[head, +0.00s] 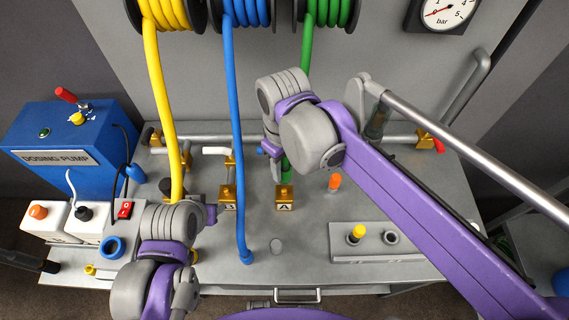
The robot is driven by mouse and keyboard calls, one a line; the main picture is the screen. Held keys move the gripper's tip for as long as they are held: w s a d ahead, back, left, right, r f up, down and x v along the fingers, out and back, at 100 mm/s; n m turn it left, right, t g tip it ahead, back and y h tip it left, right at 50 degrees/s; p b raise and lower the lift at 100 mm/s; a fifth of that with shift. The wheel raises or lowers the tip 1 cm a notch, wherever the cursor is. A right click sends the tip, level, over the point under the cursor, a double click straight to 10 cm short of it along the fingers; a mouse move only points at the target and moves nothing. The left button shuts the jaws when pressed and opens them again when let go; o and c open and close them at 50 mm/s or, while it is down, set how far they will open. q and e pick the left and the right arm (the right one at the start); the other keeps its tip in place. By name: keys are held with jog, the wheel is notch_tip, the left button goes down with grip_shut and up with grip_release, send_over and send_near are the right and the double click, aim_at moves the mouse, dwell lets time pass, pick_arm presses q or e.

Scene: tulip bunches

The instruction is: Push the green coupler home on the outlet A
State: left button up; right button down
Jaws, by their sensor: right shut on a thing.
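The green hose (307,47) hangs from its reel and passes behind my right wrist. A green piece, the green coupler (287,172), shows below the wrist, just above the gold outlet A (285,200), whose label faces me. My right gripper (276,152) is mostly hidden by its own wrist; it is shut on the green coupler. I cannot tell whether the coupler touches the outlet. My left arm stands at the lower left, and its fingers are hidden behind its wrist.
Gold outlet B (228,198) stands left of outlet A. The blue hose (236,130) runs down to the bench front, and the yellow hose (161,100) hangs by my left arm. An orange-topped peg (335,182) and a grey block (340,255) stand to the right.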

aim_at(284, 188)
pick_arm(q)
jog(key=shift+f, duration=0.1)
pick_arm(e)
jog(key=shift+w+f, duration=0.1)
jog(key=shift+f, duration=0.2)
pick_arm(q)
jog(key=shift+s+f+b, duration=0.3)
jog(key=shift+f+b, duration=0.15)
jog(key=shift+f, duration=0.2)
jog(key=shift+s+f+b, duration=0.25)
jog(key=shift+f+b, duration=0.2)
jog(key=shift+f, duration=0.15)
pick_arm(e)
jog(key=shift+f, duration=1.4)
pick_arm(q)
jog(key=shift+s+f+b, duration=0.25)
jog(key=shift+f+b, duration=0.2)
jog(key=shift+f, duration=0.15)
pick_arm(e)
jog(key=shift+f, duration=0.85)
pick_arm(q)
jog(key=shift+s+f+g+b, duration=0.15)
jog(key=shift+s+f+b, duration=0.05)
jog(key=shift+f+b, duration=0.4)
jog(key=shift+s+f+g+b, duration=0.2)
jog(key=shift+f+b, duration=0.15)
jog(key=shift+f, duration=0.3)
pick_arm(e)
jog(key=shift+f, duration=1.65)
